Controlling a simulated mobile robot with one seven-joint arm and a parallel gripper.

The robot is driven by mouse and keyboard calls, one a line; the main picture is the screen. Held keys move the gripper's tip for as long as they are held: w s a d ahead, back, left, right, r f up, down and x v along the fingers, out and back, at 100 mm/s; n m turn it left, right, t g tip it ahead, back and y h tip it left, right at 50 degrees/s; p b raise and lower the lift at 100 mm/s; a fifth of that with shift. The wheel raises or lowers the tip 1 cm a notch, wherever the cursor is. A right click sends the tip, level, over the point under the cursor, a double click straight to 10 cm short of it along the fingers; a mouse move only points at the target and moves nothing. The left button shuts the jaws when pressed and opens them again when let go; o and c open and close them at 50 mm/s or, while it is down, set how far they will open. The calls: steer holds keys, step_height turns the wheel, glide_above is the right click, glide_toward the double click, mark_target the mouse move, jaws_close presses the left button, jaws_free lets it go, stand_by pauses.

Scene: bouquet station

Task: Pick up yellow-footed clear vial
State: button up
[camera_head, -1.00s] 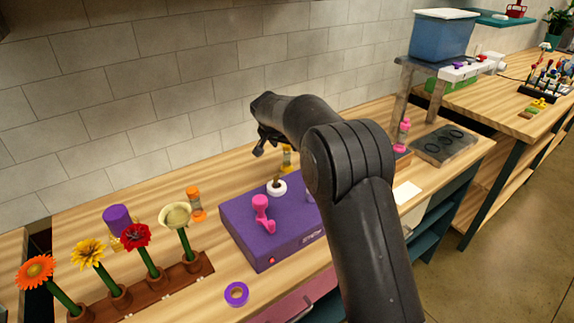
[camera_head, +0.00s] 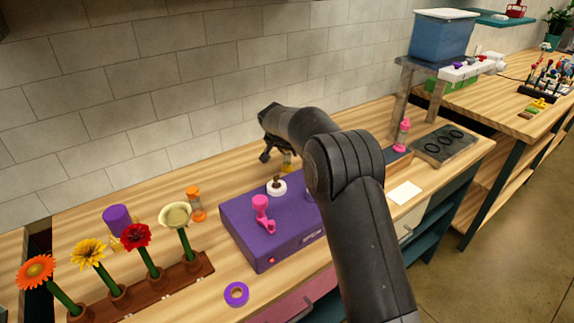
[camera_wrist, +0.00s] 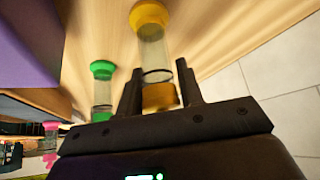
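The yellow-footed clear vial (camera_wrist: 153,50) stands between the two fingers of my gripper (camera_wrist: 159,66) in the wrist view. It has a yellow end at top of the picture, a clear body, and an amber-yellow end close to the gripper. The fingers are open on either side of it, with a small gap visible. In the head view my gripper (camera_head: 268,154) is behind the purple box, over the vial (camera_head: 287,164). Only a lower part of the vial shows there; the rest is hidden by my gripper.
A green-ended vial (camera_wrist: 102,88) stands close beside my left finger in the wrist view. The purple box (camera_head: 270,226) with a pink lever (camera_head: 262,208) is in front. An orange-ended vial (camera_head: 196,205) and flowers in a brown holder (camera_head: 190,272) are left. The tiled wall is behind.

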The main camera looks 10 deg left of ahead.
jaws_close()
steer(key=shift+r, duration=0.15)
stand_by(0.4)
